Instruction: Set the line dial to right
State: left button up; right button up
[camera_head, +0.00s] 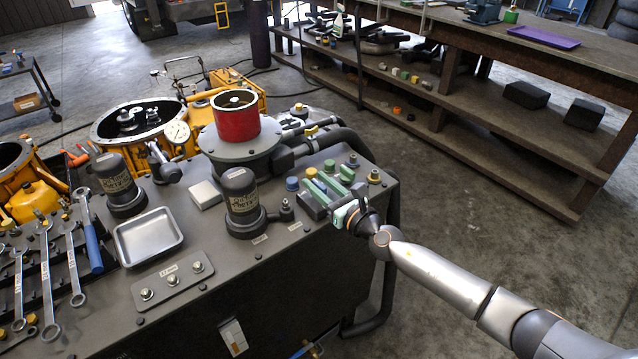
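My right gripper (325,191) reaches in from the lower right over the right end of the dark bench top. Its green fingers lie close to a dark block there, and I cannot tell whether they touch it or hold anything. No dial can be clearly read as the line dial. A small black knob-like part (286,211) stands left of the gripper, near two small pale labels (295,226) too small to read. A plate with three silver knobs (172,281) lies at the bench's front. My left gripper is not in view.
Two dark cylinders (240,196) (117,184), a red cylinder (236,121) on a grey housing and a metal tray (148,238) stand on the bench. Wrenches (45,285) lie at left. Blue (292,184) and yellow (311,173) caps sit near the gripper.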

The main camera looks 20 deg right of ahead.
grip_shut()
dwell(0.4)
